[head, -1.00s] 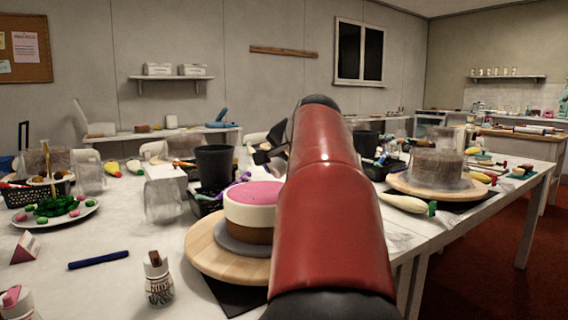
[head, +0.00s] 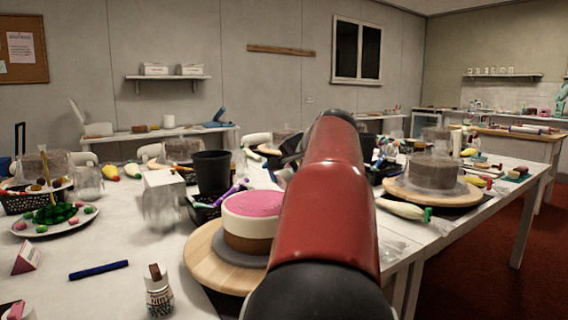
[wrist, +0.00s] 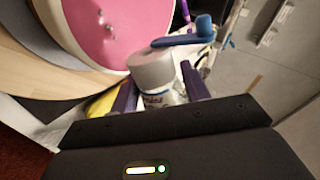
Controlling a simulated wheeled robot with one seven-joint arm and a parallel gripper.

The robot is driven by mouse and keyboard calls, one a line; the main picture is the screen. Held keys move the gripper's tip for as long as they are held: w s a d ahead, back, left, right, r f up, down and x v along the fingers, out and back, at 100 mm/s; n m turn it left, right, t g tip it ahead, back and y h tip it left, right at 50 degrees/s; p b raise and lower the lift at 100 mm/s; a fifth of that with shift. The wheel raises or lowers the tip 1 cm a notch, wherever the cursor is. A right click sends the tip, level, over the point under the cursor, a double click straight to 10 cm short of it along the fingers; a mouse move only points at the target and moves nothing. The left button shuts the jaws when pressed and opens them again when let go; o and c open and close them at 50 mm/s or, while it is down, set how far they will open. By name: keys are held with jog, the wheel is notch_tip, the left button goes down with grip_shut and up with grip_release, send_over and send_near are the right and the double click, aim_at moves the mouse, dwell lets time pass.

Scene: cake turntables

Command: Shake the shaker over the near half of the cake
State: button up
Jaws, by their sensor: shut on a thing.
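The cake (head: 250,228) has a pink top over a white and brown side and sits on a round wooden turntable (head: 203,262) left of my red arm. In the wrist view the pink cake top (wrist: 98,35) fills the upper left, with a few small silvery specks on it. My gripper (wrist: 158,90) is shut on a pale grey-white shaker (wrist: 152,68), between two purple fingers. The shaker looks tilted, with its end near the cake's edge. In the head view my arm hides the gripper and the held shaker.
A labelled bottle (head: 158,292) stands at the near left, by a blue pen (head: 98,270). A black cup (head: 211,172) and a dark tray of tools stand behind the cake. Another cake (head: 435,172) stands on a turntable at right. A blue-handled thing (wrist: 185,40) shows beyond the shaker.

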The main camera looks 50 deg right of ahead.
aim_at(270, 174)
jog(key=shift+w+a, duration=0.25)
jog(key=shift+a, duration=0.1)
jog(key=shift+w+a+f+b, duration=0.1)
jog(key=shift+w+a+b, duration=0.05)
jog(key=shift+w+a, duration=0.65)
jog(key=shift+w+a+b, duration=0.15)
jog(key=shift+w+a, duration=0.35)
jog(key=shift+a, duration=0.45)
jog(key=shift+h+b, duration=0.4)
jog(key=shift+b, duration=0.1)
jog(key=shift+r, duration=0.2)
jog(key=shift+d+r+p, duration=0.3)
jog(key=shift+d+p, duration=0.05)
jog(key=shift+p, duration=0.2)
jog(key=shift+a+f+b, duration=0.25)
jog(key=shift+f+b, duration=0.15)
jog(key=shift+a, duration=0.2)
jog(key=shift+n, duration=0.3)
